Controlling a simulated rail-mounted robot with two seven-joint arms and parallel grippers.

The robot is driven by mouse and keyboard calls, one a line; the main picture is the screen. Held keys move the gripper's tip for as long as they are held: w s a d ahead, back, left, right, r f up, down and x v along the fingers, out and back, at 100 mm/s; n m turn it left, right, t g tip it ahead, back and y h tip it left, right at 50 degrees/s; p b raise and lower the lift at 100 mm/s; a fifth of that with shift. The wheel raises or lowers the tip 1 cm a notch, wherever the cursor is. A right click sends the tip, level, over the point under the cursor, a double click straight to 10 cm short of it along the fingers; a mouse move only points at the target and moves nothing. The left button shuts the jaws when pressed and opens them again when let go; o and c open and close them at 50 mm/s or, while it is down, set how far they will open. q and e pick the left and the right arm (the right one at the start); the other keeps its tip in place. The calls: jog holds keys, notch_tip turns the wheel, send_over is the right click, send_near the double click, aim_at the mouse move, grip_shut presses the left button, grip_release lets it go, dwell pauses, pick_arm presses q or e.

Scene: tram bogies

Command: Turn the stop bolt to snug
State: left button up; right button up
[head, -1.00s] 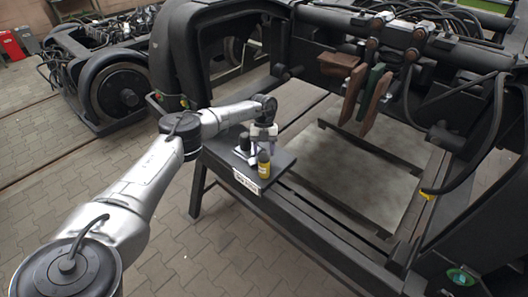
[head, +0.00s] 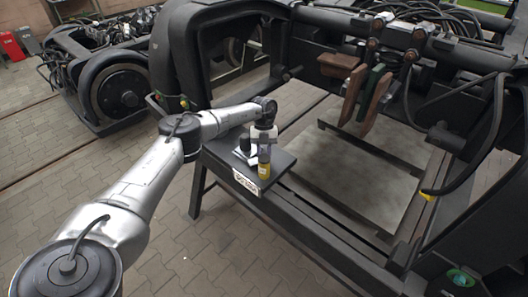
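I cannot make out the stop bolt for certain in the head view. My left arm comes in from the left, and my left gripper (head: 263,146) points down over a small dark shelf (head: 284,160). The gripper is at the top of a small yellow bottle (head: 264,171) and covers part of it. I cannot tell whether the fingers touch the bottle or are apart from it, or whether they are open. My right gripper is not in view.
A short dark cylinder (head: 245,142) stands on the shelf left of the gripper. The shelf has a white label (head: 246,183) on its front edge. Brown and green pads (head: 372,90) hang from the black bogie frame (head: 190,50). Another bogie (head: 100,85) stands at back left.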

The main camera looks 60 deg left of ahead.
pick_arm(q)
jog(key=shift+m, duration=0.4)
jog(key=m+g+y+p, duration=0.1)
jog(key=m, duration=0.1)
jog(key=shift+m, duration=0.4)
jog(key=m+y, duration=0.1)
jog(key=m, duration=0.2)
jog(key=shift+d+g, duration=0.1)
jog(key=shift+g, duration=0.3)
jog(key=shift+w+m+y+p, duration=0.1)
jog(key=shift+m+y+p, duration=0.35)
jog(key=shift+m, duration=0.75)
jog(key=o, duration=0.9)
